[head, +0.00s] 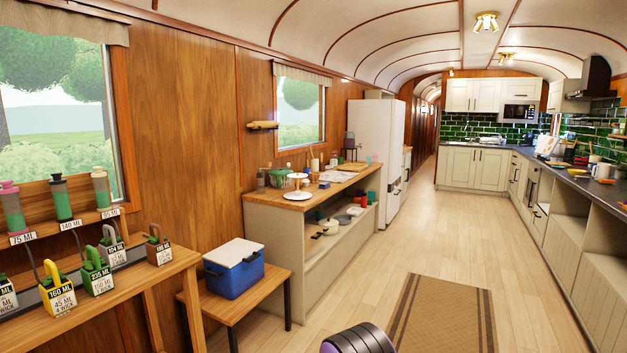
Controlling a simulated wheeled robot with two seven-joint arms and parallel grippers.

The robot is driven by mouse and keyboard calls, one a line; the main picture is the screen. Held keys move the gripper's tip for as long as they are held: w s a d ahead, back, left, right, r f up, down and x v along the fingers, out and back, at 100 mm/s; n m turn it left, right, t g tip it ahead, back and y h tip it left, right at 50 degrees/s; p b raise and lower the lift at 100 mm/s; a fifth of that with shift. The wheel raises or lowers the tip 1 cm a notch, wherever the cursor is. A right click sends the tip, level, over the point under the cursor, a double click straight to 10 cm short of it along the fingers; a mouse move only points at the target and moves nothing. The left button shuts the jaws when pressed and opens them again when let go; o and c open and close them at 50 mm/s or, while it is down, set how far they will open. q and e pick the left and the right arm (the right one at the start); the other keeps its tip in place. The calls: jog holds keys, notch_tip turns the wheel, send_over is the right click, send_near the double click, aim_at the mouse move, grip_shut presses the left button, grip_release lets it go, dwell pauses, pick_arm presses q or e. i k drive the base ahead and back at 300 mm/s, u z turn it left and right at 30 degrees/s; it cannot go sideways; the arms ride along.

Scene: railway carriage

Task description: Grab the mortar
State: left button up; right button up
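I cannot make out a mortar with certainty. Small items stand on the wood-topped counter (330,189) at the left wall, among them a white stand (297,180) and a green bowl (279,177). Other small items on the dark counter (570,174) along the right are too small to tell apart. Neither of my grippers is in view.
A brown rug (440,312) lies on the clear wooden floor (410,232). A blue cool box (233,267) stands on a low wooden table (268,292). A white fridge (375,150) stands beyond.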

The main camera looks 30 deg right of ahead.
aim_at(315, 176)
jog(key=z, duration=0.9)
jog(key=i, duration=1.25)
jog(key=z, duration=1.35)
jog(key=i, duration=2.05)
jog(key=u, duration=0.3)
jog(key=i, duration=1.7)
jog(key=u, duration=0.85)
